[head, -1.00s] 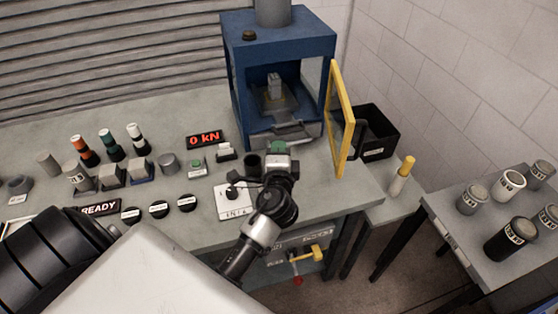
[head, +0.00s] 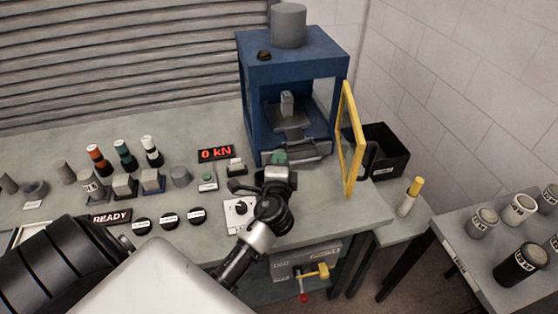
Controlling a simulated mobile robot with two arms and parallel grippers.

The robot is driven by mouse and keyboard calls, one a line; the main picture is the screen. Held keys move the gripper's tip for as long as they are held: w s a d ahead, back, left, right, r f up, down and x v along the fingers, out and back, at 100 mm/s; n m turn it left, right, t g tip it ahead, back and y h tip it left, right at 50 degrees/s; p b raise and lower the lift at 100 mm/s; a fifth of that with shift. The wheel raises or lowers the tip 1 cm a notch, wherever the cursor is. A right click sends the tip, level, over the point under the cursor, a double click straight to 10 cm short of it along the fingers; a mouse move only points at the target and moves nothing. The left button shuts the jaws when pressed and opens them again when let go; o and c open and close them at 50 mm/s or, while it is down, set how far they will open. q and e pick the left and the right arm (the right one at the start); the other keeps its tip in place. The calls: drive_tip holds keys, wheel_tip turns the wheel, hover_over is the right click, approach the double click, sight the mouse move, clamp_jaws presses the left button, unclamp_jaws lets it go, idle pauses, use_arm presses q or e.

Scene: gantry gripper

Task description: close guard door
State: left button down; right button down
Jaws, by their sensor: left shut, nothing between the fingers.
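The guard door (head: 349,138) is a yellow-framed panel hinged at the right front of the blue press (head: 295,57). It stands swung open, its free edge pointing toward me, with a dark handle on its right side. Inside the press a small grey block (head: 287,104) sits on the platen. My left gripper (head: 276,168) is over the bench in front of the press, left of the door and apart from it. Its fingers are small and partly hidden behind the wrist; it looks shut and empty. My right gripper is not in view.
A black bin (head: 386,152) stands behind the door at the right. A yellow-capped cylinder (head: 411,196) is close by. Samples, buttons and a 0 kN display (head: 216,154) crowd the bench to the left.

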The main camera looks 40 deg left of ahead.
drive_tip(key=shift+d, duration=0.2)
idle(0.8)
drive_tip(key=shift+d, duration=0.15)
